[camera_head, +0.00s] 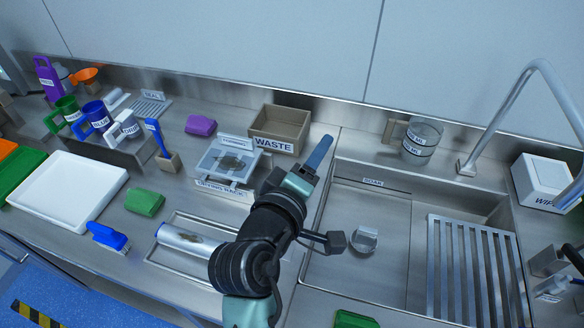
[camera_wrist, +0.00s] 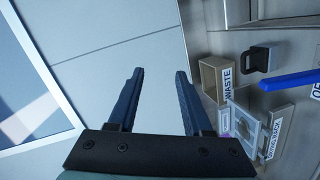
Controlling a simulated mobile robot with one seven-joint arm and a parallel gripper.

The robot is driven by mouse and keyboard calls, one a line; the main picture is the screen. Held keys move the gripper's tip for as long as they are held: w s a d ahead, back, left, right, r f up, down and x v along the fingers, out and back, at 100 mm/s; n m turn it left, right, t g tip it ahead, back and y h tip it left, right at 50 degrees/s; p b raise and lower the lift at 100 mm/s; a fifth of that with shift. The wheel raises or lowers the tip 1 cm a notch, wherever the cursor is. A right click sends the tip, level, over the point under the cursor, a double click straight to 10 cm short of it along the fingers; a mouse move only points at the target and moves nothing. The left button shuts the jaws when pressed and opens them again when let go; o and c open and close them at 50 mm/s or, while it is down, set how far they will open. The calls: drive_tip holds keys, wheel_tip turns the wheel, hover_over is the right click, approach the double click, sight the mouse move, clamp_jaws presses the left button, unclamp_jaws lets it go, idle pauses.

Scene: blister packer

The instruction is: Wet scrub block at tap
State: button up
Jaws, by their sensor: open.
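The tap (camera_head: 535,72) is a tall curved pipe at the right of the sink, with its base on the rear ledge. No block is labelled as a scrub block. Block-like pieces are a green one (camera_head: 145,201) and a purple one (camera_head: 201,124) on the counter, and a green one (camera_head: 355,318) at the bottom edge, partly cut off. My gripper (camera_head: 318,155) is raised over the counter left of the sink. In the wrist view my gripper (camera_wrist: 158,85) has its two dark blue fingers apart, with nothing between them.
The sink basin (camera_head: 340,262) holds a small round metal item (camera_head: 364,238) and a slatted rack (camera_head: 470,265). A metal roll (camera_head: 190,241) lies in a shallow tray.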

drive_tip(key=s+a+f+n+t+y, duration=0.1)
drive_tip(key=s+a+f+n, duration=0.3)
drive_tip(key=f+n, duration=0.6)
drive_tip(key=s+a+f+n+t, duration=0.25)
drive_tip(key=a+f+n, duration=0.2)
drive_tip(key=n, duration=0.85)
drive_tip(key=d+x, duration=0.1)
drive_tip(key=x, duration=1.1)
drive_tip(key=shift+s+f+g, duration=0.15)
drive_tip(key=shift+f+g, duration=0.2)
drive_tip(key=shift+f, duration=0.35)
drive_tip(key=shift+c, duration=0.2)
clamp_jaws()
